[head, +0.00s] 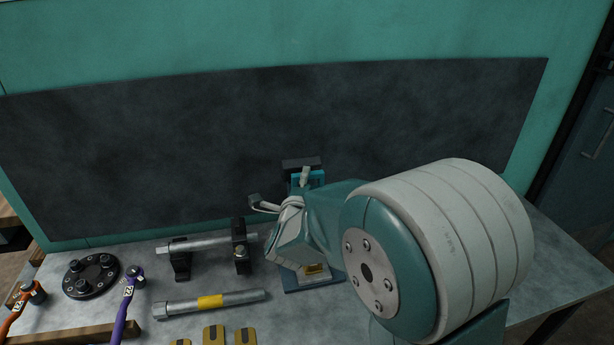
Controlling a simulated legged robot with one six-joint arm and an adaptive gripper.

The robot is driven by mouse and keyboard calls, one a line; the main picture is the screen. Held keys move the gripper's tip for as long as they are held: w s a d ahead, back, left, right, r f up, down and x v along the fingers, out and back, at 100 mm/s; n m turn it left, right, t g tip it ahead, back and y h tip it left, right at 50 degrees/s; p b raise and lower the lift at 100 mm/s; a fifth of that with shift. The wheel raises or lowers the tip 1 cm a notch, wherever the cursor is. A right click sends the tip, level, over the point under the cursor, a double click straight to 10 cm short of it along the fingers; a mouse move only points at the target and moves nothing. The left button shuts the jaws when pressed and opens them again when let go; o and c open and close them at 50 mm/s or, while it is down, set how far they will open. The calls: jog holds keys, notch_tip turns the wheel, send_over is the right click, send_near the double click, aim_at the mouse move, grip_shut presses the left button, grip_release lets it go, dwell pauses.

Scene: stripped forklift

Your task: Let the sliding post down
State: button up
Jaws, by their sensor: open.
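A small upright fixture, which appears to hold the sliding post, stands on the bench just beyond my gripper in the head view. Its dark top (301,162) and a bright teal part (317,178) show above my wrist. A dark base plate with a yellow mark (314,286) shows below. My arm hides its middle, so I cannot tell the post's height. My gripper (279,188) is open, with one finger to the left of the fixture and the other in front of its top. I cannot tell whether it touches the fixture.
A metal bar (205,243) rests on black stands to the left. A tube with a yellow band (211,302) lies in front. A black flange (91,275), a purple-handled tool (124,306) and an orange-handled tool (22,304) lie farther left. A dark panel (150,150) stands behind.

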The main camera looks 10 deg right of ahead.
jog(key=shift+x, duration=1.1)
grip_shut()
jog(key=shift+f, duration=1.6)
grip_release()
jog(key=v, duration=1.2)
